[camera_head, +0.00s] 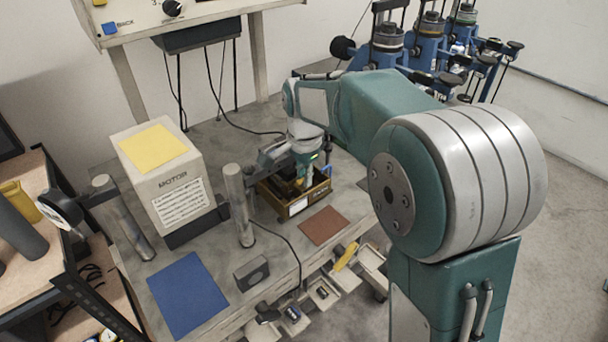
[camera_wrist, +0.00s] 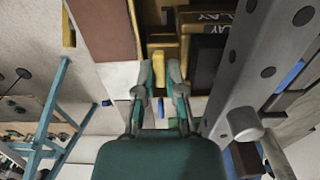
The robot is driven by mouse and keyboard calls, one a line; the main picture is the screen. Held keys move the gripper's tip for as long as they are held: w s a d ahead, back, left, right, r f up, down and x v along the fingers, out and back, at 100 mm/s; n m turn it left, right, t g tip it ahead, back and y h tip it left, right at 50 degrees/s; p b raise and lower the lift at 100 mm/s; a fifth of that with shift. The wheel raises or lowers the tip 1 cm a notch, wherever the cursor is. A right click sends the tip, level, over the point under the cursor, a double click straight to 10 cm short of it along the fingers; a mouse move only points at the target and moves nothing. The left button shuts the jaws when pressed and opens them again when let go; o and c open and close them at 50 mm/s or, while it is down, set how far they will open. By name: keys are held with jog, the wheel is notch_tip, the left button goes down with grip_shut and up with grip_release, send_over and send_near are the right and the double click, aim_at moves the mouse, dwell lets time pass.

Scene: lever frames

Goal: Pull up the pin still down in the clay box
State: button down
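The clay box (camera_head: 298,206) is a small ochre box with a pale label on its front, standing on the bench. In the wrist view its yellow body (camera_wrist: 189,22) lies at the top, with "LAY" lettering on dark plates. My gripper (camera_head: 301,180) points down at the box in the head view. In the wrist view my gripper (camera_wrist: 160,68) has its two fingertips apart at the box's edge, with a yellow part seen between them. I cannot make out a pin, nor whether a fingertip touches the box. The arm hides part of the box in the head view.
A grey post (camera_head: 238,205) stands close left of the box. The box marked "MOTOR" (camera_head: 163,170) is further left. A brown mat (camera_head: 325,225) and a blue mat (camera_head: 187,293) lie flat in front. Small bins (camera_head: 322,292) hang off the bench's front edge.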

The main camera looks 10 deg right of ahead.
jog(key=shift+r, duration=0.1)
jog(key=shift+w+r, duration=0.1)
jog(key=shift+r, duration=0.7)
jog(key=c, duration=1)
grip_release()
notch_tip(320, 180, up, 12)
jog(key=shift+a, duration=0.15)
jog(key=shift+f, duration=0.1)
